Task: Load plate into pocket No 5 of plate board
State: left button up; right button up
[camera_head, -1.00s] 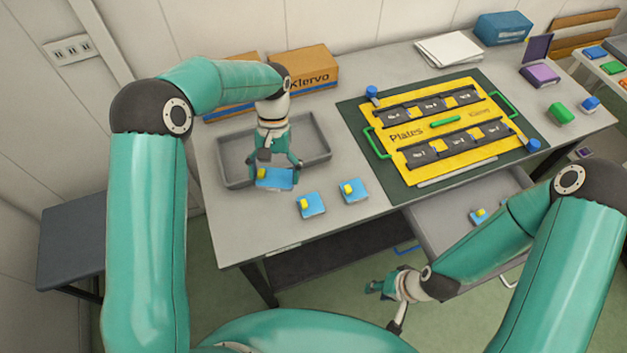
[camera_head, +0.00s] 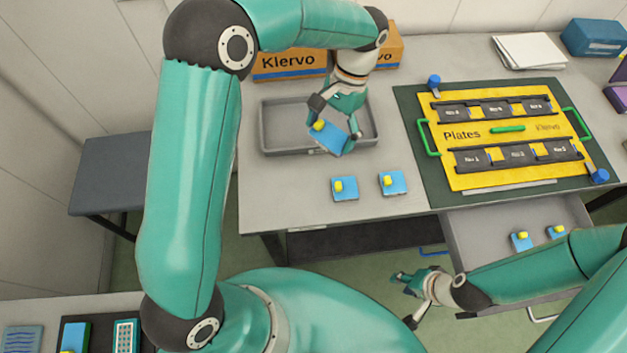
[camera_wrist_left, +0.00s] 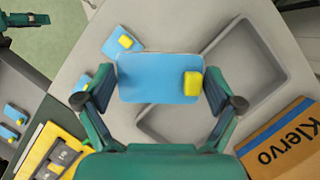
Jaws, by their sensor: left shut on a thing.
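My left gripper (camera_head: 335,135) is shut on a blue plate (camera_head: 333,137) with a yellow knob, held tilted over the front of the grey tray. The held plate also shows in the left wrist view (camera_wrist_left: 158,80), with a finger at each side. The yellow plate board (camera_head: 470,183) lies to the right, with two rows of dark pockets. The middle pocket of its back row (camera_head: 495,108) looks empty; its label is too small to read surely. My right gripper (camera_head: 405,300) is low in front of the table, its fingers apart and empty.
Two blue plates (camera_head: 345,195) (camera_head: 397,190) lie on the table between tray (camera_head: 268,148) and board. Two more lie in the open drawer (camera_head: 480,225). The board has green handles and blue corner knobs (camera_head: 434,79). Klervo boxes (camera_head: 290,72) stand behind the tray.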

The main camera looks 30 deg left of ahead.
pick_arm(q)
jog(key=s+a+r+m+t+y+b, duration=0.1)
jog(key=s+a+r+m+y+b, duration=0.2)
jog(key=s+r+m+b, duration=0.35)
jog(key=m+p, duration=0.2)
send_near(297, 190)
jog(key=x, duration=0.6)
jog(key=shift+s+a+f, duration=0.1)
jog(key=shift+s+f, duration=0.05)
jog(key=shift+f, duration=0.05)
jog(key=o, duration=0.7)
jog(key=shift+f, duration=0.15)
jog(key=shift+o, duration=0.7)
